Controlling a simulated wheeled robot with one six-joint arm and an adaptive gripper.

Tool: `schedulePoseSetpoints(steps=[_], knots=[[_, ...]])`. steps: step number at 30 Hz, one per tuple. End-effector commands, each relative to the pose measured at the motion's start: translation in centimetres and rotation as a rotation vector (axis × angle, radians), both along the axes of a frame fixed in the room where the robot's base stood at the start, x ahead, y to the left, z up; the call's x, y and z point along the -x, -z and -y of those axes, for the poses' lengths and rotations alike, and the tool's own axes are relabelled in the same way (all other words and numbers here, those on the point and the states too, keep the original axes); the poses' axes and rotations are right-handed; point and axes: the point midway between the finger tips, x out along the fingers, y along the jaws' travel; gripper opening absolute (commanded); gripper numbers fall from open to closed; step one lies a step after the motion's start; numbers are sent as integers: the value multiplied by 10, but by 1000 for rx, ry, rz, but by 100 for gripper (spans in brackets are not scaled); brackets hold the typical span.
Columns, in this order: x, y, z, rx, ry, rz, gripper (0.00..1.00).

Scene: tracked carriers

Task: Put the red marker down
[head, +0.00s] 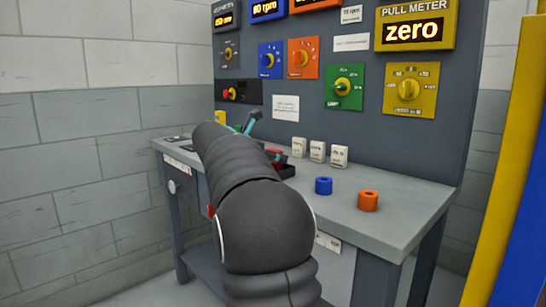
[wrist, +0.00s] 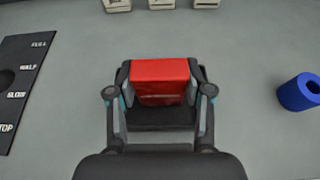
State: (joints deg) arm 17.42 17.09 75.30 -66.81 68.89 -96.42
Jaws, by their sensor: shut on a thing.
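The red marker (wrist: 160,80) is a red block, seen in the wrist view between the two fingers of my gripper (wrist: 160,92). The fingers are shut on its left and right sides. A dark base or tray (wrist: 160,118) shows just below and around it, and I cannot tell whether the marker touches it. In the head view only a small red part (head: 275,151) shows beside my arm, which hides most of the gripper.
The grey bench (head: 400,215) carries a blue ring (head: 323,186), an orange ring (head: 368,201) and three white blocks (head: 317,151) behind. A black plate marked FULL, HALF, SLOW, STOP (wrist: 22,85) lies left. The panel (head: 360,50) rises behind, with several dials.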

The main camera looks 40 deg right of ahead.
Motion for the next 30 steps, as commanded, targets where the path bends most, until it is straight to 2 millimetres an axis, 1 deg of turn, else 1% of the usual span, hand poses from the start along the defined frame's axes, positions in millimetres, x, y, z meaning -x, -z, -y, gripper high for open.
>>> schedulePoseSetpoints(steps=[1, 2, 3, 12, 16, 20, 30], knots=[[0, 0, 0, 0, 0, 0, 58], [0, 0, 0, 0, 0, 0, 66], [0, 0, 0, 0, 0, 0, 75], [0, 0, 0, 0, 0, 0, 75], [0, -6, -2, 0, -1, 1, 75], [1, -12, -19, 0, -3, 1, 75], [6, -38, -81, 0, -4, 2, 75]])
